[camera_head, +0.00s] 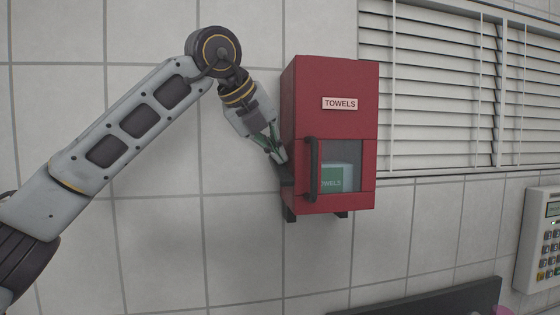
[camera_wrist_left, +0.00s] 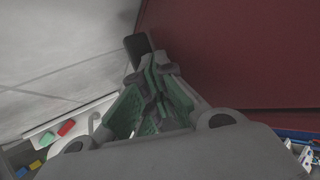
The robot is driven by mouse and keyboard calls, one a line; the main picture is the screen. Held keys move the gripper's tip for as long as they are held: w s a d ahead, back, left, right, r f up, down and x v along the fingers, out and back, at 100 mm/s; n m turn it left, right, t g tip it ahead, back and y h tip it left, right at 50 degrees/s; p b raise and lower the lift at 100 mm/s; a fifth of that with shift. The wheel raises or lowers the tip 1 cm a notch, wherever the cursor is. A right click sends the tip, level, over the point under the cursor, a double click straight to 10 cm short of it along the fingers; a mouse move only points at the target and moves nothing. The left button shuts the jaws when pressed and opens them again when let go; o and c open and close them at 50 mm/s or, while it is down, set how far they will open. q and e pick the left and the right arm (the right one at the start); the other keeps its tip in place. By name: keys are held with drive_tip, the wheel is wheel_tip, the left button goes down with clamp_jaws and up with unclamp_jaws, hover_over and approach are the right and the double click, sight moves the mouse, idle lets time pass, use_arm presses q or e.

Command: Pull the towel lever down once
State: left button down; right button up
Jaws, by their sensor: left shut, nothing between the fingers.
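A red towel dispenser (camera_head: 308,95) with a "TOWELS" label hangs on the tiled wall. A window in its lower front shows a white and green towel pack (camera_head: 333,177). A dark lever (camera_head: 286,179) is partly visible on its left side. In the left wrist view, a dark block that looks like the lever's end (camera_wrist_left: 136,44) shows just beyond my fingertips. My left gripper (camera_head: 279,157) is shut and empty, pointing down beside the dispenser's left side. Its fingertips (camera_wrist_left: 160,72) are close above the lever; I cannot tell whether they touch. My right gripper is not in view.
A black vertical handle (camera_head: 311,168) sits on the dispenser's front. Window blinds (camera_head: 445,85) are to the right. A keypad panel (camera_head: 540,240) is at the right edge, and a dark ledge (camera_head: 440,300) runs below. The wall left of the dispenser is bare.

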use_arm(q)
drive_tip(key=shift+f+b, duration=0.65)
drive_tip(key=shift+f, duration=0.2)
idle(1.3)
drive_tip(key=shift+r, duration=0.1)
idle(0.3)
drive_tip(key=shift+r+p, duration=1.6)
drive_tip(key=shift+r, duration=0.4)
drive_tip(key=shift+r, duration=0.1)
drive_tip(key=shift+r+p, duration=1.05)
drive_tip(key=shift+r, duration=0.15)
drive_tip(key=shift+r+p, duration=0.35)
drive_tip(key=shift+r, duration=0.85)
drive_tip(key=shift+s, duration=0.1)
